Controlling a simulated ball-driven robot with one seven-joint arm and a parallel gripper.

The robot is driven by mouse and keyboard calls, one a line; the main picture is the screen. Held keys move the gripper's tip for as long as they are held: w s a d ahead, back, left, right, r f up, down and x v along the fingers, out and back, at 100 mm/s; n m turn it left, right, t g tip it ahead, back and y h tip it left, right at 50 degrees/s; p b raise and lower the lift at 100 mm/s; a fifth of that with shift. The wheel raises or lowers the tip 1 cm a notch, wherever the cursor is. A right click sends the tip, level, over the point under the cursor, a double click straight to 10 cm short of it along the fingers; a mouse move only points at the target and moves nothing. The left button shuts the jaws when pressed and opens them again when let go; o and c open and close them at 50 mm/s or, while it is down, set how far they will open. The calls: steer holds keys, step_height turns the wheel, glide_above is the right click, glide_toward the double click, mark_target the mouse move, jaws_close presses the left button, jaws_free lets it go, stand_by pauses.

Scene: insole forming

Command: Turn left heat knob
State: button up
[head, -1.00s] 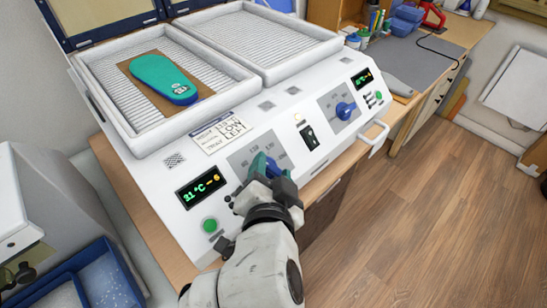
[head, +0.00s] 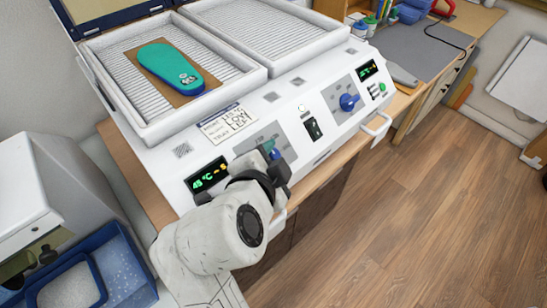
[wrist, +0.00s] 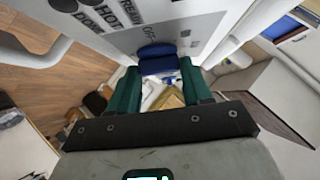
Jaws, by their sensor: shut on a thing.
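The left heat knob (wrist: 158,58) is blue and sits on the white machine's sloped front panel. In the wrist view it lies between the green fingertips of my gripper (wrist: 157,85), which is shut on it. In the head view my gripper (head: 270,150) is at the left dial, and its dark body hides much of the knob and the scale. The left display (head: 207,176) is lit and seems to read 45 °C, though small and slanted.
A teal insole (head: 170,67) lies on a brown board in the left tray (head: 107,100). The right heat knob (head: 349,102) and a black switch (head: 312,128) are to the right on the panel. A white handle (head: 378,127) sticks out at the panel's right end.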

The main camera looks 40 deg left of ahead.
steer(key=o, duration=1.1)
steer(key=shift+c, duration=0.2)
steer(key=b+v, duration=0.2)
steer(key=v, duration=0.8)
steer(key=shift+s+d, duration=0.2)
steer(key=shift+s, duration=0.05)
steer(key=shift+r, duration=0.1)
